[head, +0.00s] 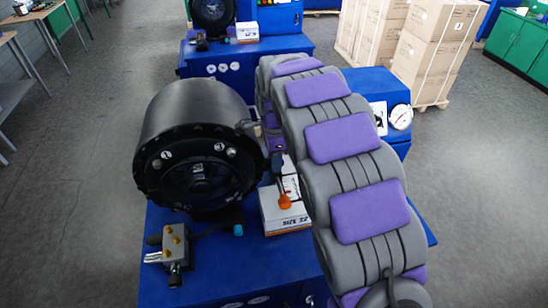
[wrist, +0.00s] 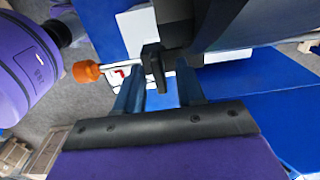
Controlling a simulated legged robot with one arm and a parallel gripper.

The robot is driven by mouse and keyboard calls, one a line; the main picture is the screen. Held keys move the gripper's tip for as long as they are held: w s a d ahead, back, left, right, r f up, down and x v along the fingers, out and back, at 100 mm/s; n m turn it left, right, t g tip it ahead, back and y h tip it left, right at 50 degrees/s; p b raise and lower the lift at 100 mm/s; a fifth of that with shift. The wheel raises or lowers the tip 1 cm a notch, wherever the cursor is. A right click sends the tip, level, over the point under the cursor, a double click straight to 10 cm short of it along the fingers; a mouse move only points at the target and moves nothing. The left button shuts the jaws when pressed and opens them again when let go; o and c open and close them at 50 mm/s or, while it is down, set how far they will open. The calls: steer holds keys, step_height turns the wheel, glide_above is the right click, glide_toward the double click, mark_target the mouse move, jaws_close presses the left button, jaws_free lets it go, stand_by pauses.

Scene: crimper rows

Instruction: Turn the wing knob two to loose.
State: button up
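The black round crimper drum (head: 195,150) stands on a blue cabinet, with small silver discs on its front face. In the wrist view a black winged piece (wrist: 153,66), which looks like a wing knob, sticks out from a dark body (wrist: 195,25). I cannot read its number or its setting. My gripper (wrist: 160,90) has its two fingers apart. Their tips are near the lower end of the winged piece, which shows between them; I cannot tell whether they touch it.
A rod with an orange knob (wrist: 86,72) lies close by; the knob also shows in the head view (head: 284,201). A white box (head: 288,215) and a control box (head: 174,252) sit on the blue cabinet (head: 230,268). Another machine stands behind; cartons (head: 432,45) stand back right.

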steer(key=shift+d, duration=0.15)
steer(key=shift+c, duration=0.9)
jaws_close()
